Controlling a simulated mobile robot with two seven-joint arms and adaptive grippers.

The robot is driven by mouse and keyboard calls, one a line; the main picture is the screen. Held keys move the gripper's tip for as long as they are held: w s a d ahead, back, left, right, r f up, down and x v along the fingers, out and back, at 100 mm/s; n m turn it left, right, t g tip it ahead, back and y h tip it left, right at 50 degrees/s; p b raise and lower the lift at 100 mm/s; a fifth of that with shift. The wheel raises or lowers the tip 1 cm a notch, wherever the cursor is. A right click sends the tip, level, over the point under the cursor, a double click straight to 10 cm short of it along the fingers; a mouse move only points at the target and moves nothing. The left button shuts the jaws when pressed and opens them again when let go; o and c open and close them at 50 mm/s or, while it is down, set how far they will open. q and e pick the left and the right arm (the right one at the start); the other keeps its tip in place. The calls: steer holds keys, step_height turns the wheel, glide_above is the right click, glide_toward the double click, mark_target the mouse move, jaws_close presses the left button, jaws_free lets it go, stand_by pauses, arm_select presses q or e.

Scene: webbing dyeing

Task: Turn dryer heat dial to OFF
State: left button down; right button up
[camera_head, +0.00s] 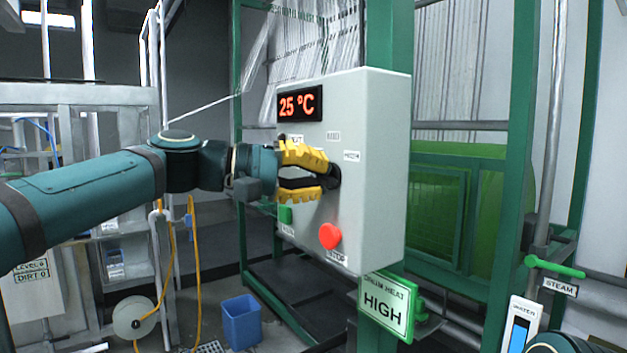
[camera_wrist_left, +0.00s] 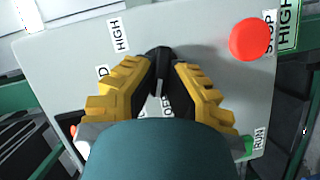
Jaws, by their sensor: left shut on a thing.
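The grey dryer control box (camera_head: 375,110) carries a red display reading 25 °C. Its black heat dial (camera_head: 334,177) sits mid-panel, with small labels around it. My left gripper (camera_head: 325,176), with yellow ridged fingers, is shut on the dial. In the left wrist view the dial (camera_wrist_left: 158,56) shows between the fingertips, beside a HIGH label (camera_wrist_left: 118,35). The fingers hide part of the dial and some labels. I cannot tell clearly which label the dial points to. My right gripper is not in view.
A red STOP button (camera_head: 330,236) and a green RUN button (camera_head: 285,214) sit below the dial, close to my left gripper. A green-framed DRUM HEAT HIGH sign (camera_head: 385,307) hangs under the box. A blue bin (camera_head: 241,322) stands on the floor.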

arm_select(q)
steer(key=shift+d+f+n+h+b, duration=0.1)
steer(key=shift+f+n+h+b, duration=0.15)
steer(key=shift+n, duration=0.35)
steer(key=shift+d+f+n+h+b, duration=0.1)
steer(key=shift+n+h+b, duration=0.1)
steer(key=shift+n+h, duration=0.3)
steer(key=shift+n, duration=0.5)
steer(key=shift+r, duration=0.1)
steer(key=c, duration=1)
jaws_free()
steer(key=shift+d+r, duration=0.1)
steer(key=shift+d, duration=0.2)
steer(key=shift+a, duration=0.3)
steer(key=v, duration=1.2)
